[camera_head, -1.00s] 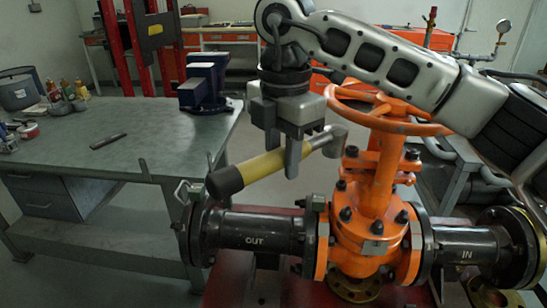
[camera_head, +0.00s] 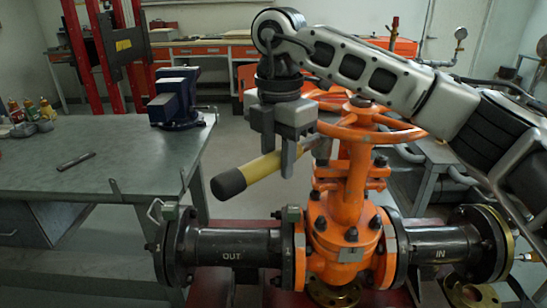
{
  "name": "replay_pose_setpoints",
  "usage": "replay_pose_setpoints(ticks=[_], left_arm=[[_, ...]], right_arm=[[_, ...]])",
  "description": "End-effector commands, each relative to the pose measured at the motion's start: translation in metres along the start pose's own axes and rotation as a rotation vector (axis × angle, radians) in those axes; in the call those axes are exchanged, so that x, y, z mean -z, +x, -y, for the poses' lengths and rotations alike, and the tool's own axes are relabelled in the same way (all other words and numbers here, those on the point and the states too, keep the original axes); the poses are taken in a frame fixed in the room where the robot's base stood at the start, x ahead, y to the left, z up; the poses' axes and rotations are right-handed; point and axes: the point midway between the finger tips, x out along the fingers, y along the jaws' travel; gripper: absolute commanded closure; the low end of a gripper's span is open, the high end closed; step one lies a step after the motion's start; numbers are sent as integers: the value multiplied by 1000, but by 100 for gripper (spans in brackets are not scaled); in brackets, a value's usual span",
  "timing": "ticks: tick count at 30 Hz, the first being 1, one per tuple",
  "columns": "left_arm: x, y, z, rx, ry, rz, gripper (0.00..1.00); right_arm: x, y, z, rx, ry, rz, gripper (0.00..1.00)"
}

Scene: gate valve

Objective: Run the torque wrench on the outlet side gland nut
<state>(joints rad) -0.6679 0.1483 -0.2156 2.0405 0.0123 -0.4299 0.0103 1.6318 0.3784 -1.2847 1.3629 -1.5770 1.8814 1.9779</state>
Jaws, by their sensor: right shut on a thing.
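The orange gate valve (camera_head: 345,235) stands between a dark pipe marked OUT on the left and one marked IN on the right. My right gripper (camera_head: 285,160) points down, shut on the yellow handle of the torque wrench (camera_head: 259,167). The wrench's black end (camera_head: 229,183) points left and toward me, and its grey head (camera_head: 323,147) is at the left of the valve's yoke, below the handwheel (camera_head: 375,127). The outlet side gland nut is largely covered by the wrench head; I cannot tell whether they touch. The left gripper is not in view.
A grey workbench (camera_head: 110,170) stands at the left, with a blue vise (camera_head: 176,98) and a flat dark bar (camera_head: 76,161) on it. The bolted outlet flange (camera_head: 178,250) carries a small bracket. Drawers and a red frame stand behind.

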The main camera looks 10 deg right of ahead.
Motion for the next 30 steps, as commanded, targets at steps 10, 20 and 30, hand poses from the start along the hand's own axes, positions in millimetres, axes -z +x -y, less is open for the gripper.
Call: replay_pose_setpoints(ticks=[10,20,30], left_arm=[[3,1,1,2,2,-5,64],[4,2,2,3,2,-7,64],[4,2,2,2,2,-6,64]], right_arm=[[-3,-2,0,-5,0,0,100],[-7,-3,0,-5,0,0,100],[-7,-3,0,-5,-1,0,100]])
